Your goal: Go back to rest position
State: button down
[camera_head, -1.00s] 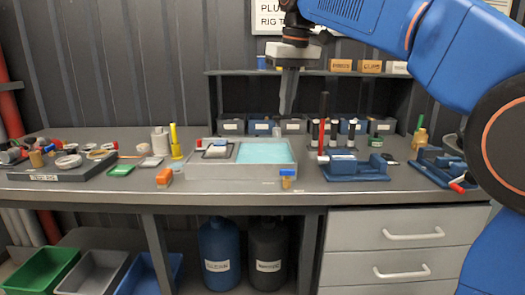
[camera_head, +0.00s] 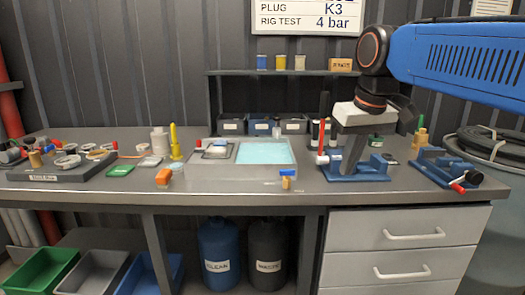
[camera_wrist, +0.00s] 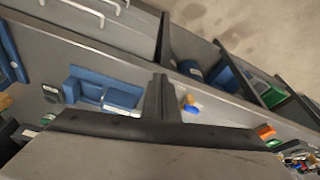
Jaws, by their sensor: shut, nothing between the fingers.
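My gripper (camera_head: 347,172) is shut and empty, pointing down over the right part of the bench, in front of the blue fixture (camera_head: 370,170). In the wrist view its closed fingers (camera_wrist: 160,98) stand between the blue fixture (camera_wrist: 112,92) and a small blue and brass part (camera_wrist: 190,105). My blue arm reaches in from the right edge. The gripper hides part of the fixture and the rack behind it. I cannot tell how far the fingertips are from the fixture.
The grey bench (camera_head: 240,195) carries a tray with a light-blue pad (camera_head: 264,152), a second blue fixture (camera_head: 440,168) and a test rig board (camera_head: 60,172) at left. A shelf (camera_head: 290,73) with bins stands behind. A coiled hose (camera_head: 490,145) lies at right.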

jog(key=s+d+f+m, duration=0.1)
jog(key=s+d+f, duration=0.3)
jog(key=s+f, duration=0.5)
jog(key=s+d+f+m+t, duration=0.1)
jog(key=s+d+f+m, duration=0.1)
jog(key=s+d+f, duration=0.3)
jog(key=s+f, duration=0.4)
jog(key=f, duration=0.6)
jog(key=shift+s+t+h, duration=0.25)
jog(key=shift+t+h, duration=0.05)
jog(key=shift+h, duration=0.1)
